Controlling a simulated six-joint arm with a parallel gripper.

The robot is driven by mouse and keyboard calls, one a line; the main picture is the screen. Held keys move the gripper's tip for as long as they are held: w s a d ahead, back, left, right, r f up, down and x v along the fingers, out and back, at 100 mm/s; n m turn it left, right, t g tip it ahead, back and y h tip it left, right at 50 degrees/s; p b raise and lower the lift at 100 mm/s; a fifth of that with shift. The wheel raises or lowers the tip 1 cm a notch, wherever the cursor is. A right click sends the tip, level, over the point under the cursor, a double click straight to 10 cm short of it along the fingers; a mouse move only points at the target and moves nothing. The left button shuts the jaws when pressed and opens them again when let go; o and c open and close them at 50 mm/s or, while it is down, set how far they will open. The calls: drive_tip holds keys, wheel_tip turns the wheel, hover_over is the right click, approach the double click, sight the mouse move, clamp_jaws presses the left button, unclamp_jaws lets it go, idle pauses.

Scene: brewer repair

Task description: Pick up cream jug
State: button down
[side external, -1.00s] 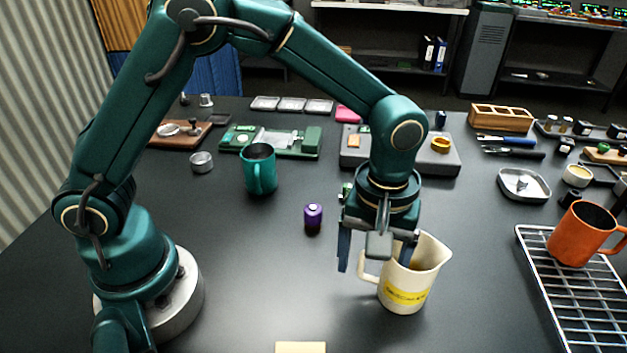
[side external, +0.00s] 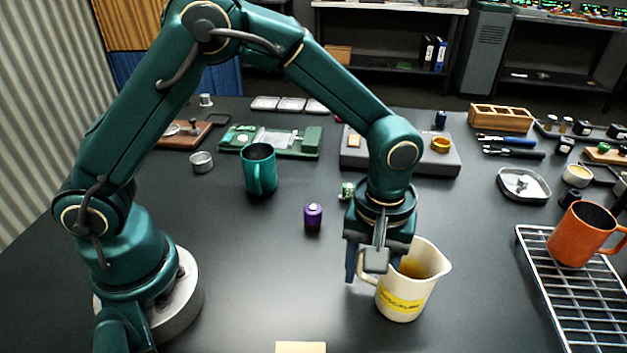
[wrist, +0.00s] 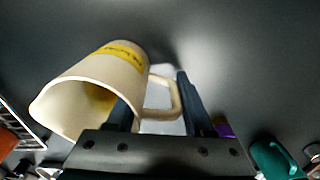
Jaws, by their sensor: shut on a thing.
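The cream jug (side external: 425,287) has a yellow label and some brownish liquid or staining inside. It stands near the front of the dark table, right of centre. My gripper (side external: 373,272) is down at the handle side, pointing downward and shut on the jug. In the wrist view, the jug (wrist: 128,77) is at left with its mouth toward the lower left. The fingers of my gripper (wrist: 155,90) straddle its handle, one by the rim and one outside the handle. In the side view the far finger is mostly hidden; I cannot tell whether the jug is off the table.
A wire rack (side external: 560,300) with an orange mug (side external: 578,240) stands to the right. A purple canister (side external: 313,217) and a teal mug (side external: 259,170) are to the left. A grey block (side external: 352,160) lies behind my gripper. The table's front middle is mostly clear.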

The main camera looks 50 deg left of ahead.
drive_tip(key=shift+r, duration=0.1)
drive_tip(key=shift+r, duration=1.95)
drive_tip(key=a+r, duration=0.6)
drive_tip(key=a, duration=0.5)
drive_tip(key=shift+w+a+r, duration=0.2)
drive_tip(key=shift+a+r, duration=0.05)
drive_tip(key=shift+r, duration=0.15)
drive_tip(key=shift+a, duration=0.1)
idle(1.4)
